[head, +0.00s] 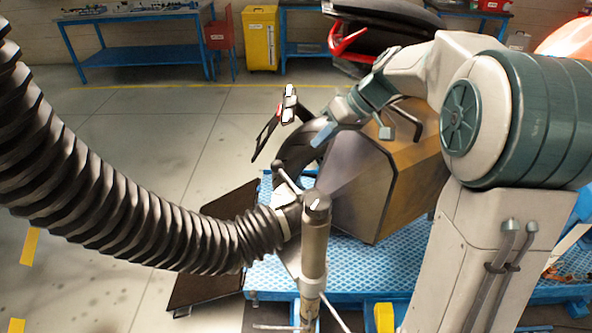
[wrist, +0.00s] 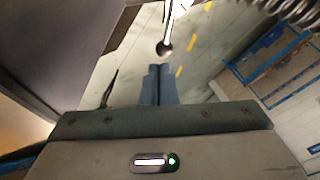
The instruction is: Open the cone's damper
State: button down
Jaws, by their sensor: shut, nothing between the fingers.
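A thin metal lever with a dark ball knob (head: 277,162) sticks up from there, leaning left. In the wrist view the lever's knob (wrist: 165,48) lies just beyond the fingertips, with its rod running up. My gripper (head: 321,141) is to the right of and a little above the knob in the head view. Its fingers (wrist: 158,70) are together and empty, apart from the knob in that picture.
The ribbed hose (head: 130,215) sweeps in from the left. Yellow and blue furniture stands at the back. Floor on the left is mostly clear.

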aim_at(286, 180)
jog(key=shift+w+f, duration=0.1)
jog(key=shift+f, duration=0.35)
jog(key=shift+a, duration=0.15)
jog(key=p+x, duration=0.1)
jog(key=x, duration=0.8)
jog(key=shift+a+f+p, duration=0.25)
jog(key=shift+f+p, duration=0.1)
jog(key=shift+a, duration=0.2)
jog(key=shift+d+n, duration=0.1)
jog(key=shift+n, duration=0.2)
